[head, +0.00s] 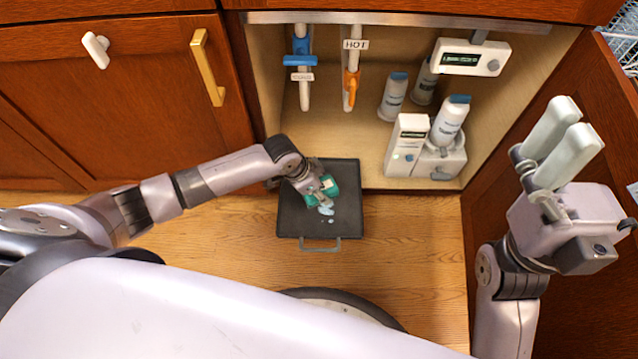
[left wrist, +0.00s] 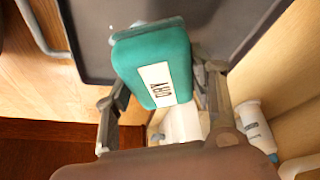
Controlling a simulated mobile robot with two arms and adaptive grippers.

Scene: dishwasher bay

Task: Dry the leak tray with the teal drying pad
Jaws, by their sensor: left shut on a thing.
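The dark leak tray (head: 345,215) lies on the wooden floor in front of the open cabinet, with a grey handle at its front edge. Pale bluish wet patches (head: 327,211) show near its middle. My left gripper (head: 322,192) is over the tray and shut on the teal drying pad (head: 330,186). The left wrist view shows the pad (left wrist: 152,58) with its "DRY" label between the fingers. I cannot tell whether the pad touches the tray. My right gripper (head: 552,145) is raised at the right, away from the tray; its two pale fingers lie close together, with any gap unclear.
The cabinet holds a blue-handled valve (head: 300,50), an orange-handled "HOT" valve (head: 352,82), white bottles (head: 393,97) and white dispenser units (head: 407,145). The open cabinet door (head: 520,170) stands at the right. Floor left and right of the tray is clear.

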